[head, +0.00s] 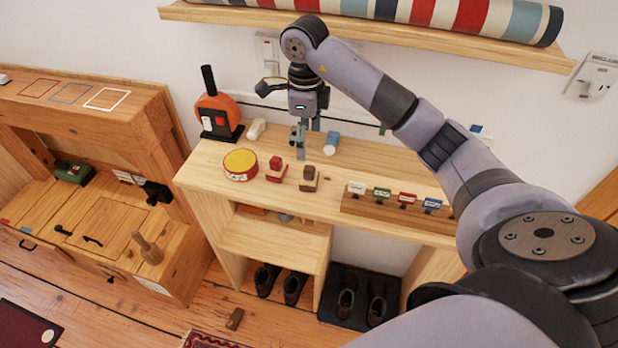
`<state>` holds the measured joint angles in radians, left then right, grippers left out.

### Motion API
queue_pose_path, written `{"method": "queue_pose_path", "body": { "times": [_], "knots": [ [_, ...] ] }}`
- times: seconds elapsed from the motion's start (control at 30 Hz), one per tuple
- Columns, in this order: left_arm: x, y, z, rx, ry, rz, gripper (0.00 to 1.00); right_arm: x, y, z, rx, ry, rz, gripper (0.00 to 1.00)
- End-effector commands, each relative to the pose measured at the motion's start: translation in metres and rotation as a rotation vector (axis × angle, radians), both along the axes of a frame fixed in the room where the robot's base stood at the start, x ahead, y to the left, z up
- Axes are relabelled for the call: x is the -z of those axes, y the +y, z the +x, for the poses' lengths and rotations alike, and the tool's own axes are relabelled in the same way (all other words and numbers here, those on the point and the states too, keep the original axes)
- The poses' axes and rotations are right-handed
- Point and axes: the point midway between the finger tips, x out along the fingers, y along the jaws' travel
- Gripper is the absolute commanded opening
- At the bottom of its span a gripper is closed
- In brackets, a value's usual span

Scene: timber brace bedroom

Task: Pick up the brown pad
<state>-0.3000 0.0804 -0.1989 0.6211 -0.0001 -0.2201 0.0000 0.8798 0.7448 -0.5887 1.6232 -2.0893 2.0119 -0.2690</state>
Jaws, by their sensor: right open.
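The thing that best fits the brown pad is a small block with a dark brown top and a paler lower part (309,178), standing on the light wooden desk (385,175). A similar red block (275,169) stands just to its left. My right gripper (304,142) points down over the desk, behind these two blocks, with its fingers apart and nothing seen between them. It looks apart from the brown block; its exact height over the desk is hard to tell. My left gripper is not in view.
A yellow-topped red tin (240,165), an orange round device (217,112) and a white-and-blue cylinder (331,143) stand on the desk. A wooden rack with coloured labels (400,212) lies to the right. A shelf with a striped roll (470,20) is above. Shoes (347,302) stand below.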

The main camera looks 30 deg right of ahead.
Motion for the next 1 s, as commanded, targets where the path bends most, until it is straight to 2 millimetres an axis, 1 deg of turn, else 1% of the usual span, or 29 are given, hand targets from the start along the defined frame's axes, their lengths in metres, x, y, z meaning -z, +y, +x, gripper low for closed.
{"method": "queue_pose_path", "body": {
  "times": [0.03, 0.1, 0.3, 0.4, 0.57, 0.73, 0.83, 0.9, 1.0],
  "knots": [
    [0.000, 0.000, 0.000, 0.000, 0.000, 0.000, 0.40, 0.013, 0.002, -0.001, 0.001, 0.006, 0.005, 0.73],
    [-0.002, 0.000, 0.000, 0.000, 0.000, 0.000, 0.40, 0.028, 0.001, -0.002, 0.001, 0.006, 0.005, 0.73],
    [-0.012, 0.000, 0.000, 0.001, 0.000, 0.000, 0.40, 0.063, 0.001, -0.001, 0.000, 0.005, 0.004, 0.73],
    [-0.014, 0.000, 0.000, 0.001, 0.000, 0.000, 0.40, 0.073, 0.000, -0.001, 0.001, 0.003, 0.003, 0.73],
    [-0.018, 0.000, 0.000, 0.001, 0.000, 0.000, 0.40, 0.082, -0.001, -0.001, 0.000, 0.002, 0.004, 0.73],
    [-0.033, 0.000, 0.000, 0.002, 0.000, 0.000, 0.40, 0.106, -0.006, -0.003, 0.002, 0.006, 0.006, 0.73],
    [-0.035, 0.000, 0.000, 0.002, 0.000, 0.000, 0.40, 0.121, -0.007, -0.002, 0.001, 0.003, 0.006, 0.73],
    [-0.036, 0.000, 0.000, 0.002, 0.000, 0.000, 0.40, 0.127, -0.007, -0.002, 0.000, 0.001, 0.004, 0.73],
    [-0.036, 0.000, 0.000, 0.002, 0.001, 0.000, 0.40, 0.130, -0.007, -0.002, 0.000, -0.001, 0.004, 0.73]
  ]
}}
